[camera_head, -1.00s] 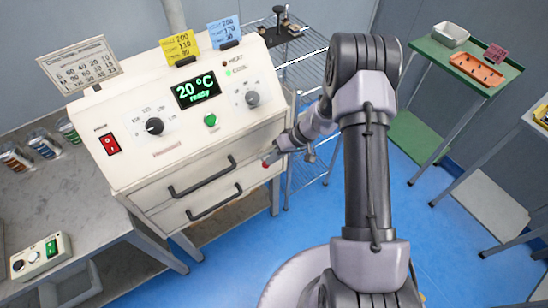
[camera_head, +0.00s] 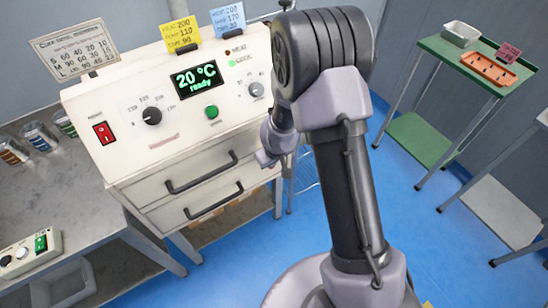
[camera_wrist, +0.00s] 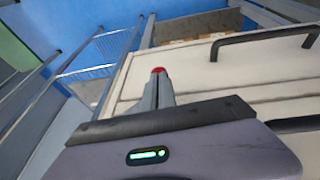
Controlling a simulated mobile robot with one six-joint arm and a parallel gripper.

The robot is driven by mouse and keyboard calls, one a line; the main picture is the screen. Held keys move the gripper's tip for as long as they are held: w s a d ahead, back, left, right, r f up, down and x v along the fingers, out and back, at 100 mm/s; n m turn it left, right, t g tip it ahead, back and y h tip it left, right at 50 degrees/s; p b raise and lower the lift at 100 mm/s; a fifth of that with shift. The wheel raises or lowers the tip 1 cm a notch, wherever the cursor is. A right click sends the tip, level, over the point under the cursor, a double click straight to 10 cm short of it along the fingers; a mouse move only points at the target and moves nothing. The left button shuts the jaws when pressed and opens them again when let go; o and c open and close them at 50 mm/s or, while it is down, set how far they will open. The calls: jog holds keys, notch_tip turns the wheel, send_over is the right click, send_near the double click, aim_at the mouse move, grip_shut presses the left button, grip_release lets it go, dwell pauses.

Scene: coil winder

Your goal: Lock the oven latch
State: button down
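The oven (camera_head: 145,110) is a cream cabinet with a control panel and two black-handled drawers. My gripper (camera_head: 266,158) is at its front right edge, beside the upper drawer. In the wrist view, the grey fingers (camera_wrist: 157,95) are close together and look shut. A small round red knob (camera_wrist: 158,70), which looks like the end of the latch, shows right at the fingertips. I cannot tell whether the fingers touch or hold it. The rest of the latch is hidden, and the knob does not show in the current head view.
The upper drawer handle (camera_head: 202,173) and lower drawer handle (camera_head: 214,202) stick out left of my gripper. A green shelf (camera_head: 436,47) with trays stands at the right. Blue floor (camera_head: 240,258) is open in front of the oven.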

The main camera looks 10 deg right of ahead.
jog(key=shift+a+f+n+t+h+p, duration=0.25)
jog(key=shift+f+h+p, duration=0.45)
jog(key=shift+p, duration=0.8)
jog(key=shift+d+f+t+h+p, duration=0.15)
jog(key=shift+f+t+h+p, duration=0.25)
jog(key=shift+h+p, duration=0.85)
jog(key=shift+a+f+n+t+h+p, duration=0.2)
jog(key=shift+f+h+p, duration=0.35)
jog(key=shift+p, duration=1.25)
jog(key=shift+d+f, duration=0.25)
jog(key=shift+f, duration=0.05)
jog(key=shift+r, duration=0.1)
